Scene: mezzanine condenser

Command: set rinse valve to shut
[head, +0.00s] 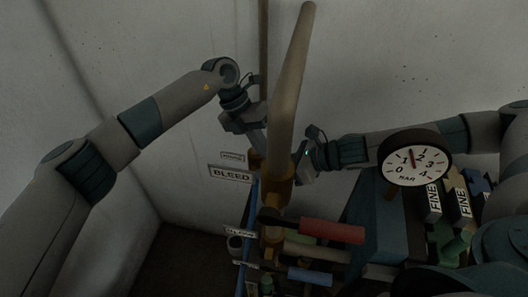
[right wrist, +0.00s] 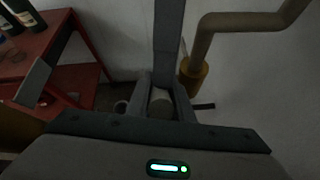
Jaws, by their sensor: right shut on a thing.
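No label that I can read says rinse, so I cannot tell which valve is the rinse valve. A small sign (head: 233,156) above the BLEED sign (head: 231,174) is too small to read. Valve levers stick out to the right below the brass fitting (head: 278,185): red (head: 333,231), beige (head: 318,252) and blue (head: 310,276). My right gripper (head: 308,166) is just right of the brass fitting. In the right wrist view its fingers are shut on a pale, round-ended thing (right wrist: 160,101). My left gripper (head: 257,136) is left of the thick pipe, its fingertips partly hidden.
The thick pipe (head: 289,85) rises in front of the wall. A round gauge (head: 415,158) stands at right, by several boxes marked FINE (head: 433,203). The right wrist view shows a red table (right wrist: 45,47) with bottles (right wrist: 22,12). The wall area at upper left is clear.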

